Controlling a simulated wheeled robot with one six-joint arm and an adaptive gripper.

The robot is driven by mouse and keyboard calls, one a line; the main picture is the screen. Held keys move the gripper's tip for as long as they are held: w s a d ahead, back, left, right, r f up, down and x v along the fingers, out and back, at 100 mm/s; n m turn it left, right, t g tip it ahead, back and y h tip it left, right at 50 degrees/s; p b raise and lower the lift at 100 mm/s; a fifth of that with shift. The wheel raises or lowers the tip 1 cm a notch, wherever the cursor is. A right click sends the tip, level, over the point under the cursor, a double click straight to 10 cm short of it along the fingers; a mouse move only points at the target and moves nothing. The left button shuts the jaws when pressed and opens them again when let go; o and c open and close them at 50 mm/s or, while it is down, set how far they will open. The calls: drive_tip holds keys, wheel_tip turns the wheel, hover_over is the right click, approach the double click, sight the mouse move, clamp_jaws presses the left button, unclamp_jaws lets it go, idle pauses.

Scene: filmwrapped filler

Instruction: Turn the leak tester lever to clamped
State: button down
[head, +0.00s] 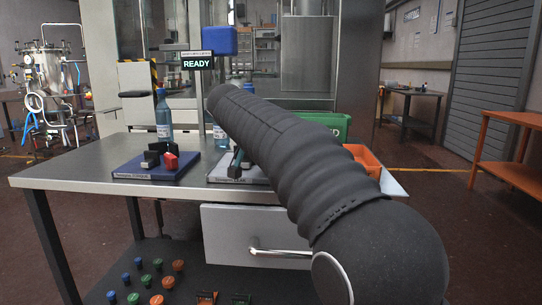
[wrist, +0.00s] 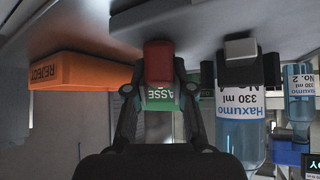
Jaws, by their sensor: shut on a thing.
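In the wrist view, which is upside down, my gripper (wrist: 158,89) is closed around a red block-shaped handle (wrist: 158,62), with one finger on each side. I take this handle for the leak tester lever. It stands out from a grey plate (wrist: 130,27), apparently the tester's base. The red handle and my fingertips are hidden there. The lever's exact angle cannot be told.
A blue base (head: 190,163) with a black and red fixture stands left on the table. Bottles (head: 163,118) stand behind. A green bin (head: 338,124) and an orange bin (head: 363,158) are at the right. A display (head: 197,63) reads READY. An open drawer front (head: 256,222) is below.

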drive_tip(key=shift+m+g+h, duration=0.8)
drive_tip(key=shift+m+h, duration=0.2)
drive_tip(key=shift+m, duration=0.7)
drive_tip(key=c, duration=1)
unclamp_jaws()
drive_tip(key=shift+a, duration=0.1)
drive_tip(key=v, duration=1.2)
drive_tip(key=shift+w+a+f, duration=0.1)
